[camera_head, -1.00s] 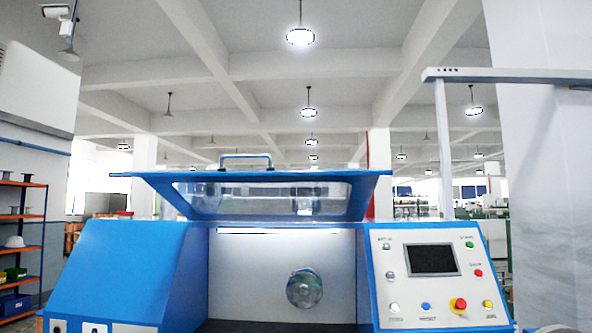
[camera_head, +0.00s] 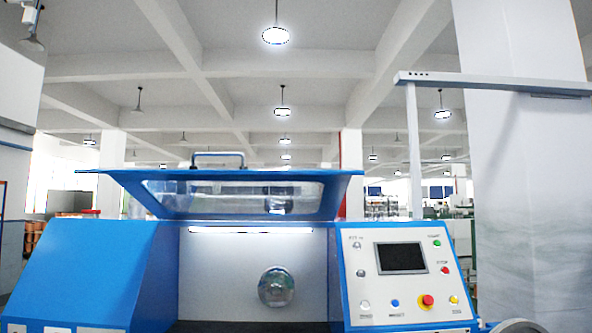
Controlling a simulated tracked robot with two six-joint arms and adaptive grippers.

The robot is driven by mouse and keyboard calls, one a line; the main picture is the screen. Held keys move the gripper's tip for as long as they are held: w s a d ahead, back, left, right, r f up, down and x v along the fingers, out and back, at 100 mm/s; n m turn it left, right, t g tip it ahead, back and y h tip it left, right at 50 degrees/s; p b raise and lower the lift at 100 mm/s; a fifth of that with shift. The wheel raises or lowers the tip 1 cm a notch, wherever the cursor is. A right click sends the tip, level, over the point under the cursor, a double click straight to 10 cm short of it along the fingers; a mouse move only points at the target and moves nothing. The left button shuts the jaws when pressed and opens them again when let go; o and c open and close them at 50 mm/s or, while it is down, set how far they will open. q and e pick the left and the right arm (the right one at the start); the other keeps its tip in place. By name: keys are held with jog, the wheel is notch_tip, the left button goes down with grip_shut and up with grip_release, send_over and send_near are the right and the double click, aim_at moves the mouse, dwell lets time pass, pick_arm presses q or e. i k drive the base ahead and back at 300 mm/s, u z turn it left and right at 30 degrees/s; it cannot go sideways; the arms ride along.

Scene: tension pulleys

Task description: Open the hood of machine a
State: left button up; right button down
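A blue machine stands in front of me, with a sloped blue housing (camera_head: 75,270) on its left and a control panel on its right. Its blue-framed hood (camera_head: 335,184) with a clear window is raised above the work chamber. A handle (camera_head: 218,155) sits on the hood's top edge. Below it, the chamber's pale back wall (camera_head: 215,275) and a round metal spindle (camera_head: 276,287) are exposed. No label that names the machine is readable. Neither of my grippers is in view.
The control panel (camera_head: 456,278) has a dark screen (camera_head: 401,258) and several coloured buttons. A pale post (camera_head: 415,160) with a horizontal arm (camera_head: 490,83) stands behind the panel at right. A white pillar (camera_head: 530,210) is at far right. Part of a round grey object (camera_head: 516,326) shows at the bottom right.

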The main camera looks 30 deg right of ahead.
aim_at(168, 194)
jog(key=u, duration=0.1)
jog(key=i, duration=1)
jog(key=z, duration=0.1)
